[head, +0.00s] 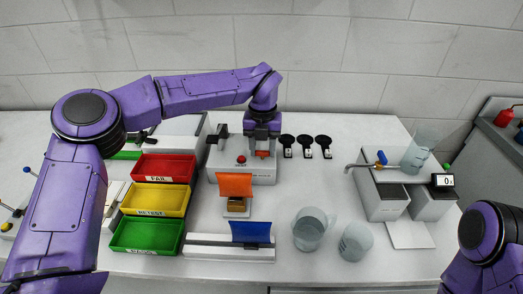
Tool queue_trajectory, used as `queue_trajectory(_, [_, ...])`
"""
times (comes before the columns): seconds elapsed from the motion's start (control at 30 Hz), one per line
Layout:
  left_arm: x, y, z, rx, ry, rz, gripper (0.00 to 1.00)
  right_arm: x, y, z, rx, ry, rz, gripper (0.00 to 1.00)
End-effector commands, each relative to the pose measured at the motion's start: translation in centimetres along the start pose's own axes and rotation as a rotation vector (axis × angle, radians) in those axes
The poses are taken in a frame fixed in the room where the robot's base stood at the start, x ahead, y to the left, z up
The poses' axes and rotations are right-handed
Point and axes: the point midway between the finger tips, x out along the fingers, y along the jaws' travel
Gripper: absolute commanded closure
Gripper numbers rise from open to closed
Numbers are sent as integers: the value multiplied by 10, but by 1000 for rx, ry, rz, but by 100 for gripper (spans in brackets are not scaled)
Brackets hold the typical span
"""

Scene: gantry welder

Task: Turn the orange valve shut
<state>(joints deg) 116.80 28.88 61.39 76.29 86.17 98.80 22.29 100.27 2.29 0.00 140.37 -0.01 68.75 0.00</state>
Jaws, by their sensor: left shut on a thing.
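The orange valve (262,154) shows as a small orange piece on a grey box at the back middle of the table. My left gripper (262,147) reaches down over it from above and is shut on it. The gripper hides most of the valve, so its angle cannot be told. Only part of my right arm shows at the lower right edge; its gripper is out of view.
A red button (241,159) sits on the box left of the gripper. Several black round-topped items stand right of it. An orange flap (235,185) and a blue flap (251,232) stand in front. Red (163,168), yellow and green trays lie left. Beakers (310,230) stand front right.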

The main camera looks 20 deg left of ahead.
Motion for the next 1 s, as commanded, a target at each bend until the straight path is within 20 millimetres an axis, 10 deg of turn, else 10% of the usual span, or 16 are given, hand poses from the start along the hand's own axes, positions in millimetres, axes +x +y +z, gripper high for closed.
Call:
queue_trajectory(0.7, [-1, 1, 2, -73, -6, 0, 86, 5, 0, 2, 0, 0, 0, 100])
queue_trajectory(0.73, [-1, 1, 2, -73, -6, 0, 49, 5, 0, 2, 0, 0, 0, 100])
queue_trajectory(0.8, [-1, 1, 2, -72, -5, 0, 30, 5, 0, 2, 0, 0, 0, 100])
queue_trajectory(1.0, [-1, 0, 1, -71, -3, 0, 30, 5, 0, 2, 0, 0, 0, 100])
